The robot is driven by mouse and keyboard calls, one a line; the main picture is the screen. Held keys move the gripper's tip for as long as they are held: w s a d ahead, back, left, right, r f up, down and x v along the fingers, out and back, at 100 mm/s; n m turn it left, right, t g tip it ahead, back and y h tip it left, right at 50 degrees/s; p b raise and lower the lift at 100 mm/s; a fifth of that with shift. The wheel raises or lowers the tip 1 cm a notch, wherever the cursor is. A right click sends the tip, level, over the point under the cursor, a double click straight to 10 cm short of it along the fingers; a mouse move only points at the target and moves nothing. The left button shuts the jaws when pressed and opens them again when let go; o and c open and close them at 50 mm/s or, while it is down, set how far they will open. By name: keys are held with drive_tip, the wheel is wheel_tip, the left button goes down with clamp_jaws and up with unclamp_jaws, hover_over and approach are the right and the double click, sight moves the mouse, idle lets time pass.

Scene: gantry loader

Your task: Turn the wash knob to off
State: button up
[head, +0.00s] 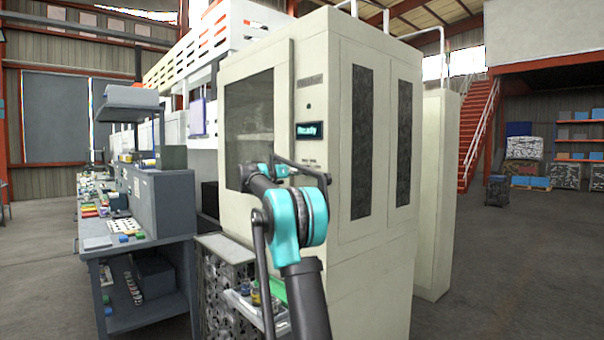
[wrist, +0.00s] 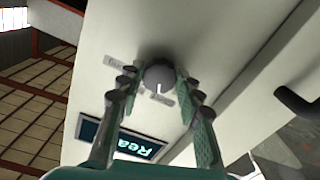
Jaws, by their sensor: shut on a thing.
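The wash knob (wrist: 158,76) is a round grey knob with a white line on its face, on the pale panel of the machine (head: 375,215). In the wrist view the line points down toward a small label (wrist: 163,99). Another label (wrist: 113,61) lies to the upper left; I cannot read either. My gripper (wrist: 155,80) has its green-grey fingers on both sides of the knob and is shut on it. In the head view my arm hides the knob and gripper.
A display (head: 308,130) above the knob area reads "Ready"; part of it shows upside down in the wrist view (wrist: 118,140). A dark curved bar (wrist: 296,105) is at the wrist view's right. A cluttered workbench (head: 145,240) stands left. Floor at right is open.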

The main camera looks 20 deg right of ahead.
drive_tip(key=shift+r+n, duration=0.1)
drive_tip(key=shift+n, duration=4)
drive_tip(key=o, duration=1.2)
drive_tip(key=shift+c, duration=0.2)
drive_tip(key=v, duration=1.2)
